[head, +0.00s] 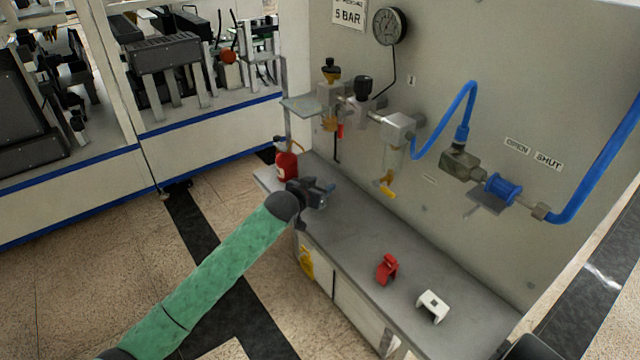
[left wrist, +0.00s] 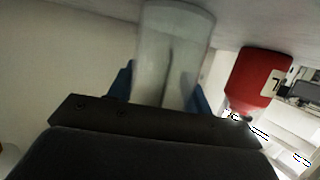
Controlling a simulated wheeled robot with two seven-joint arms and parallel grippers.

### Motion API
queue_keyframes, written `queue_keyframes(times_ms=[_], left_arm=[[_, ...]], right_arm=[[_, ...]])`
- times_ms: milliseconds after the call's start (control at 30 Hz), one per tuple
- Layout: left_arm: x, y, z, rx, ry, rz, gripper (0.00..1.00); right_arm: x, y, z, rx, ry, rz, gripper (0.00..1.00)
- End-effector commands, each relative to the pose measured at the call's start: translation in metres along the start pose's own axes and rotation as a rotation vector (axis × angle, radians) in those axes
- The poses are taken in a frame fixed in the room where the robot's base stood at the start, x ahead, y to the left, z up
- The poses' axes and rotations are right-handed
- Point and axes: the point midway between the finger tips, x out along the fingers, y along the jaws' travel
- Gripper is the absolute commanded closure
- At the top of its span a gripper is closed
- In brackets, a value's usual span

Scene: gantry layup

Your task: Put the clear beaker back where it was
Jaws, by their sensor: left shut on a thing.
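My left gripper (head: 322,194) is over the grey bench, towards its far left end, next to a red container (head: 286,165). In the left wrist view its blue fingers (left wrist: 163,88) are shut on the clear beaker (left wrist: 175,48), one on either side. That view looks upside down, with the grey bench surface along its top. The beaker's end is close to that surface; I cannot tell whether it touches. In the head view I cannot make out the beaker, which the gripper seems to hide. My right gripper is not in view.
The red container also shows in the left wrist view (left wrist: 260,75), close beside the beaker. A red clip-like part (head: 387,269) and a white one (head: 432,306) lie nearer on the bench (head: 345,235). Valves, a gauge (head: 390,26) and blue hose (head: 455,105) are on the panel behind.

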Motion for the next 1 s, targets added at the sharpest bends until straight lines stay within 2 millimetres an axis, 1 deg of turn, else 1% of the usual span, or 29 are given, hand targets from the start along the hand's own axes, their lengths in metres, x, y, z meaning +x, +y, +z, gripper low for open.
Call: queue_keyframes(times_ms=[267,300,400,767,867,933,1000], left_arm=[[0.001,0.000,0.002,-0.001,0.000,0.000,0.76],[0.001,0.000,0.002,0.000,0.000,0.000,0.46],[0.001,0.000,0.002,0.000,0.000,0.000,0.28],[-0.001,0.000,0.000,0.000,0.000,0.000,0.28],[-0.011,0.000,0.002,0.000,0.001,0.001,0.28],[-0.021,0.000,0.003,0.000,0.001,0.001,0.28],[-0.034,0.001,0.003,0.001,0.001,0.001,0.28]], right_arm=[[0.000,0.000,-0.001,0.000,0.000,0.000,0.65],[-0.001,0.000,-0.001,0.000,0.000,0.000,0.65],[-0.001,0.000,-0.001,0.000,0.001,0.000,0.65],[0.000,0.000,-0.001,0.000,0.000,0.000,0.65],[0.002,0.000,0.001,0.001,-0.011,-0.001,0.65],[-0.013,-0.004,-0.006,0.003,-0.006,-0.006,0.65],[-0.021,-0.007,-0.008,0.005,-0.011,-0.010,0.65]])
